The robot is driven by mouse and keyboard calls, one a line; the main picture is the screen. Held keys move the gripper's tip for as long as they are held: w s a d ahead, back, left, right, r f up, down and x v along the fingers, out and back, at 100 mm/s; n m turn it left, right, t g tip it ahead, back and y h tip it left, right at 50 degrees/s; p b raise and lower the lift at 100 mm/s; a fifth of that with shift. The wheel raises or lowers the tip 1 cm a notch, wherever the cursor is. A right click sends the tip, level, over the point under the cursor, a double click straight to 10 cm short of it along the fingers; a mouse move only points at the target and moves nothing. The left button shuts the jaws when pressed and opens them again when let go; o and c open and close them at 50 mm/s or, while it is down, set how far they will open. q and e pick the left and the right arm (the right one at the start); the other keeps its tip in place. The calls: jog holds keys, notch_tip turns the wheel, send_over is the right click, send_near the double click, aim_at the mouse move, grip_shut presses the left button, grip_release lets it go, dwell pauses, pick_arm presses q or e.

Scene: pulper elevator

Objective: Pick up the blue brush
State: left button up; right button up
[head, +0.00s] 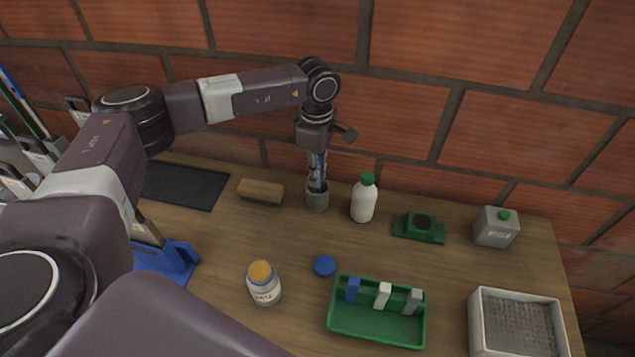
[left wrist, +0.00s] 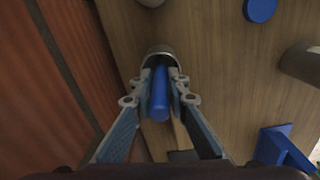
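The blue brush (left wrist: 160,95) stands in a small grey cup (head: 317,199) near the back of the wooden table. Its blue handle points up toward the wrist camera; its lower end is hidden in the cup. My left gripper (head: 317,182) points down just above the cup. In the left wrist view its fingers (left wrist: 162,78) stand on either side of the handle, with a narrow gap that looks open. Contact with the handle is hard to make out. My right gripper is not in view.
A white bottle (head: 363,200) stands close right of the cup, and a wooden block (head: 261,191) lies left. In front are a blue lid (head: 325,265), a jar (head: 264,285) and a green tray (head: 376,323). The brick wall (head: 430,120) rises close behind.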

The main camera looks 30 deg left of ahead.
pick_arm(q)
grip_shut()
jog(key=shift+r, duration=0.5)
notch_tip(320, 180, up, 19)
jog(key=b, duration=0.5)
